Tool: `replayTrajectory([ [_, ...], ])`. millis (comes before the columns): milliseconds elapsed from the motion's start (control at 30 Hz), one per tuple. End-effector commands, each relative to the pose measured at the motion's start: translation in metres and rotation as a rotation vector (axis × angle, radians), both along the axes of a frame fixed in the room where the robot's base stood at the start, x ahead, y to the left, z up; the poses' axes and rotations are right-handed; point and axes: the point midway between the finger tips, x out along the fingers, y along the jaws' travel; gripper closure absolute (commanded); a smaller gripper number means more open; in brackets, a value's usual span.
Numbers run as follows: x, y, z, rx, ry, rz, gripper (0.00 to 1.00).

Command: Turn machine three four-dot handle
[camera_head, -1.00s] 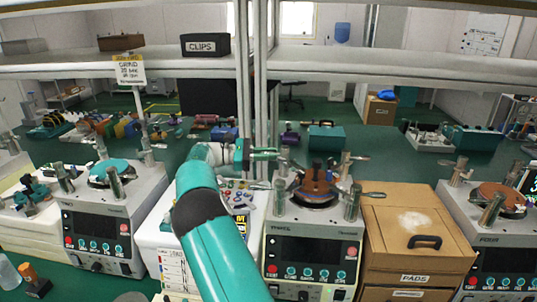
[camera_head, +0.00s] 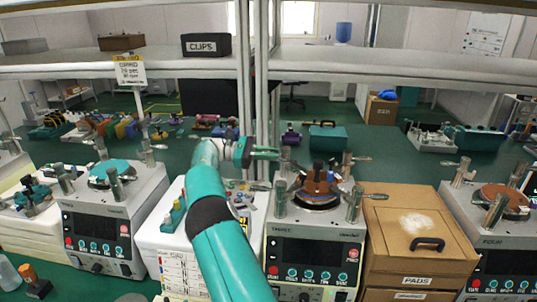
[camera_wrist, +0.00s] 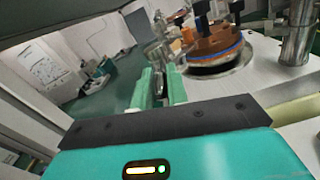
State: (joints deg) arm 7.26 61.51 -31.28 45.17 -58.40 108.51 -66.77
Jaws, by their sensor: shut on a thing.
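Machine three (camera_head: 314,252), labelled THREE, is a pale bench unit with a dark screen and a row of buttons. On its top are a round lapping plate with a copper-brown disc (camera_head: 318,186) and several metal posts with lever handles. My gripper (camera_head: 272,153) is at the back-left of this top, its fingers pointing right. In the wrist view my teal fingers (camera_wrist: 160,88) are shut on a metal handle (camera_wrist: 160,54) beside the plate. The fingers partly hide this handle, and I cannot make out dots on it.
A cardboard box labelled PADS (camera_head: 418,235) stands right of machine three. Another machine (camera_head: 104,235) stands to the left, and machine four (camera_head: 500,250) to the right. A shelf post (camera_head: 262,90) rises just behind my gripper. A shelf (camera_head: 400,62) crosses above.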

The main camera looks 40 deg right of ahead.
Motion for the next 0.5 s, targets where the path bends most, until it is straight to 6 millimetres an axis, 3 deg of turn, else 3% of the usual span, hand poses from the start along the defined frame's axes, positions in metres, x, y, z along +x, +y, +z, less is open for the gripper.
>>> replayTrajectory([
  [33,-0.0045,-0.0054,0.001,-0.005,0.004,-0.012,0.83],
  [133,-0.004,-0.0057,0.0008,-0.004,0.004,-0.013,0.63],
  [500,-0.0015,-0.0028,0.0002,-0.001,0.001,-0.006,0.63],
])
